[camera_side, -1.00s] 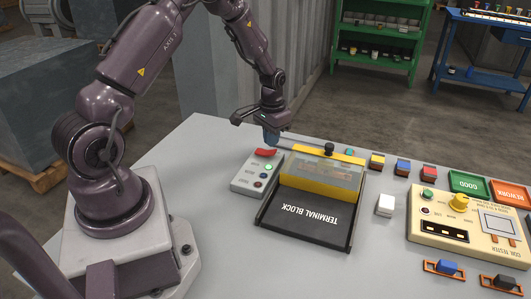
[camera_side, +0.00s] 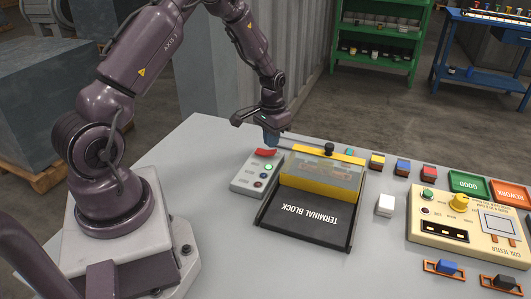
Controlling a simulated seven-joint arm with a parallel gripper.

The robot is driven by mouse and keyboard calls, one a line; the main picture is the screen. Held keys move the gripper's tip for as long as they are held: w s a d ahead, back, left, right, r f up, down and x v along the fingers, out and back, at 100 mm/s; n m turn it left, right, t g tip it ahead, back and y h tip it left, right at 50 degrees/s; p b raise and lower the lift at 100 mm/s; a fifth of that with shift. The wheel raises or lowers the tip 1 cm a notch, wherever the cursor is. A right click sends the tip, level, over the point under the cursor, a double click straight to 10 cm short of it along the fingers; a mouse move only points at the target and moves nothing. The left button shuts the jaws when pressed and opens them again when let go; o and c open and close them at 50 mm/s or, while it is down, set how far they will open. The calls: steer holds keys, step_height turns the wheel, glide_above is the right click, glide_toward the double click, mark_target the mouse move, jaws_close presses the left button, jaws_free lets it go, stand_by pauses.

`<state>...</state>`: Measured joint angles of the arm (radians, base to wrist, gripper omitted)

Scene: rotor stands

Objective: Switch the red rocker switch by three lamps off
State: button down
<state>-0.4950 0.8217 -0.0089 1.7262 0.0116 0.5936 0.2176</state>
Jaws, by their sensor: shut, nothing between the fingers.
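The red rocker switch (camera_side: 265,152) sits at the far end of a small grey box (camera_side: 243,181) on the table. A row of three lamps runs along the box in front of the rocker. The lamp closest to the rocker (camera_side: 268,167) glows green; the other two look unlit or dim. My gripper (camera_side: 271,141) is shut and empty, pointing down just above the back of the rocker. Whether its tips touch the rocker I cannot tell. The rocker's far edge is partly hidden by the fingers.
A terminal block fixture (camera_side: 305,215) with a yellow frame and clear cover stands right beside the switch box. A black knob (camera_side: 329,148) rises close to my gripper. Small coloured blocks, a white block (camera_side: 385,205) and a coil tester (camera_side: 465,225) lie to the right.

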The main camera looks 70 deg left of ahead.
mark_target(271, 151)
steer(key=shift+f, duration=1.25)
stand_by(0.4)
steer(key=shift+r, duration=3.55)
steer(key=s+d+r+m+t, duration=0.1)
steer(key=s+d+r+t, duration=0.1)
steer(key=s+d+r, duration=0.7)
steer(key=s+d+r+m+t, duration=0.2)
steer(key=s+d+r, duration=0.7)
steer(key=r, duration=0.5)
steer(key=shift+s+d+r+t, duration=0.15)
steer(key=shift+d+r+t, duration=0.1)
steer(key=shift+d+t, duration=0.7)
